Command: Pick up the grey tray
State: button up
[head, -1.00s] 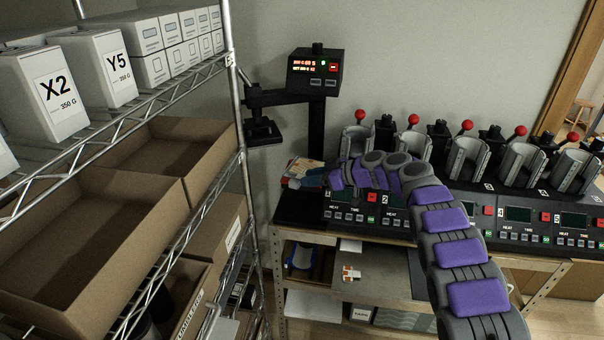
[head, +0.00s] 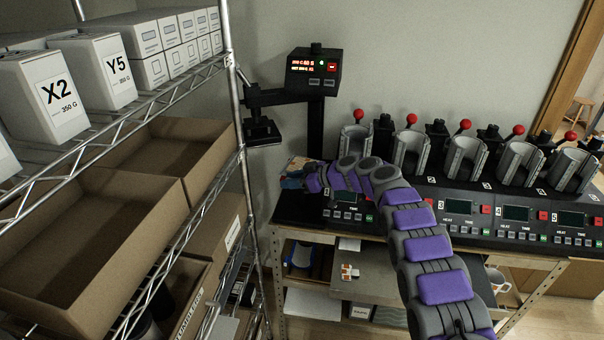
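I cannot make out a clear grey tray. A flat grey surface (head: 385,285) shows under the bench, but I cannot tell if it is a tray or a shelf board. My purple and grey arm reaches up from the bottom right and bends left over the front of the press bench. My gripper (head: 293,181) is at the arm's far left end, beside the press post and above the black bench top. It is small and partly hidden by the arm, so its fingers cannot be read. A small colourful item (head: 298,165) is right behind it.
Several mug presses (head: 464,160) with red knobs line the bench to the right. A flat press (head: 262,132) with a display (head: 313,68) stands at the back. A wire rack with cardboard bins (head: 90,235) and white boxes (head: 45,95) fills the left. A white mug (head: 497,281) is below the bench.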

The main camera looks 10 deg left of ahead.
jog(key=shift+f, duration=0.25)
jog(key=shift+c, duration=0.3)
jog(key=shift+s+d, duration=0.1)
jog(key=shift+d, duration=0.05)
grip_shut()
jog(key=shift+r, duration=0.1)
